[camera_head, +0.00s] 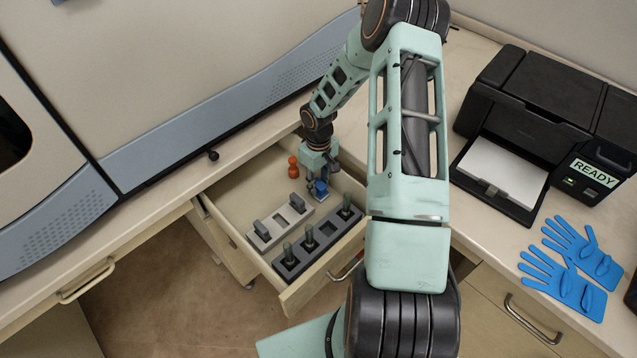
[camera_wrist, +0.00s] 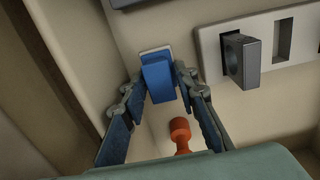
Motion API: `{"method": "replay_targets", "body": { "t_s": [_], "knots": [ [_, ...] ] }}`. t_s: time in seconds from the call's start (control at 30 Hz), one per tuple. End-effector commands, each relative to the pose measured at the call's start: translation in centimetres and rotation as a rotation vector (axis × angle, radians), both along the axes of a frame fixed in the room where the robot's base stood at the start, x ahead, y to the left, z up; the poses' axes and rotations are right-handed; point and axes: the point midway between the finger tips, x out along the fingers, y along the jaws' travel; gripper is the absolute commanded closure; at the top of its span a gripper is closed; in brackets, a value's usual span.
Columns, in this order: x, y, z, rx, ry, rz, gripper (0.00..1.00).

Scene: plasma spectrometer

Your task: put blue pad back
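The blue pad (camera_head: 321,187) is between the fingers of my gripper (camera_head: 317,187), at the back right inside the open drawer (camera_head: 235,190). In the wrist view the blue pad (camera_wrist: 157,80) has a pale plate (camera_wrist: 154,51) at its far end. Both fingertips of my gripper (camera_wrist: 158,80) lie against its sides. I cannot tell whether the pad touches the drawer floor. A light grey holder (camera_head: 267,245) is in front of it, with a grey pad (camera_head: 262,231) at its left end, another at its right end, and an empty slot between them.
A dark holder (camera_head: 327,228) with several grey-green upright pieces lies along the drawer front. An orange peg-like piece (camera_head: 293,167) stands behind, near my gripper. The drawer walls are close around. A printer (camera_head: 540,110) and blue gloves (camera_head: 570,265) are on the right counter.

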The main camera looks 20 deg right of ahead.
Motion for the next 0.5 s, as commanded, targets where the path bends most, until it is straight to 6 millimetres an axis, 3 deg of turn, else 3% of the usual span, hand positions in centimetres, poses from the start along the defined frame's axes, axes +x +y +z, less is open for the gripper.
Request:
{"method": "replay_targets", "body": {
  "t_s": [0.5],
  "knots": [
    [0.1, 0.0, 9.5, -0.002, -0.003, -0.001, 0.72]
  ]
}}
